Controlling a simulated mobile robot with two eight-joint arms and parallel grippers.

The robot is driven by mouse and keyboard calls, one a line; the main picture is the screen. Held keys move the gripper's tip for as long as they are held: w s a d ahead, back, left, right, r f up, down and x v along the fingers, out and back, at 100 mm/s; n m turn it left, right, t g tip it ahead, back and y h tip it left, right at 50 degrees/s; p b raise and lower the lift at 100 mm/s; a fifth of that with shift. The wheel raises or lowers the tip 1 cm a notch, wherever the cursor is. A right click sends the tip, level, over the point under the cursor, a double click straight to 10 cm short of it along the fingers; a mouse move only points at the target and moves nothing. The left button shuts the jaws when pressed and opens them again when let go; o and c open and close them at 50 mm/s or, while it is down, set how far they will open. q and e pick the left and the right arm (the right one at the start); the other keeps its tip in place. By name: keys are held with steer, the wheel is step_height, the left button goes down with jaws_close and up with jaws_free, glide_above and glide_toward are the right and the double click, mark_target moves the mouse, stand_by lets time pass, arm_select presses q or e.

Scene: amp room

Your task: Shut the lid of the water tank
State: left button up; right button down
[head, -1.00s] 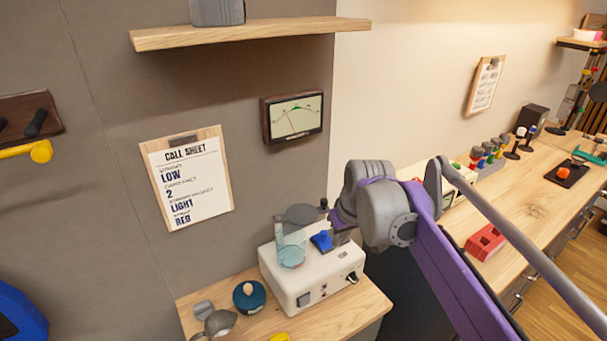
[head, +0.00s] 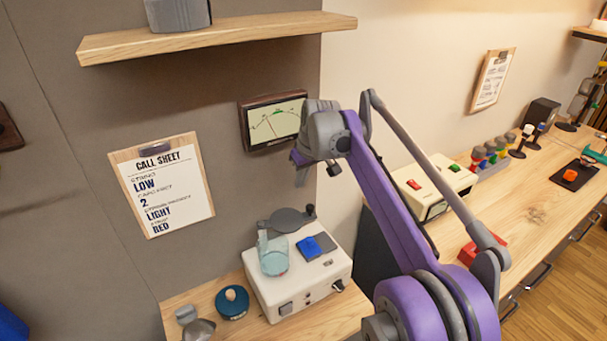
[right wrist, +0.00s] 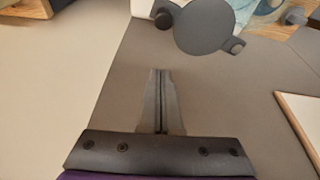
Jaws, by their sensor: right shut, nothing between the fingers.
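The water tank (head: 273,257) is a clear, light blue vessel on the left part of a white machine. Its lid (head: 286,221) is a flat dark grey disc with a small knob at its right end. The lid sits behind the tank, off its mouth, so the tank is open. In the right wrist view the lid (right wrist: 205,25) shows at the top, left of the tank (right wrist: 264,18). My right gripper (head: 301,178) is raised above the lid, in front of the wall, apart from it. Its fingers (right wrist: 161,72) are together and empty. My left gripper is out of view.
The white machine (head: 310,284) also carries a blue square part (head: 309,247). A dial meter (head: 273,122) hangs on the wall close behind my right gripper, under a wooden shelf (head: 215,36). A round blue item (head: 232,304) and a metal jug (head: 200,330) stand left of the machine.

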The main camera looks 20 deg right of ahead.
mark_target(308, 206)
steer(key=x, duration=0.4)
steer(key=shift+s+d+f, duration=0.1)
steer(key=shift+s+f, duration=0.05)
steer(key=shift+f, duration=0.2)
steer(key=s, duration=0.3)
steer(key=shift+s+d, duration=0.1)
steer(key=shift+d, duration=0.2)
steer(key=shift+s, duration=0.2)
steer(key=shift+s+m+h, duration=0.3)
steer(key=shift+s+m, duration=0.55)
steer(key=shift+m, duration=0.05)
steer(key=s+a+m+g+h, duration=0.1)
steer(key=s+a+m+h, duration=0.2)
steer(key=s+a+m, duration=0.6)
steer(key=shift+s+a+m+g+p, duration=0.35)
steer(key=shift+s+m, duration=0.5)
steer(key=shift+m, duration=0.75)
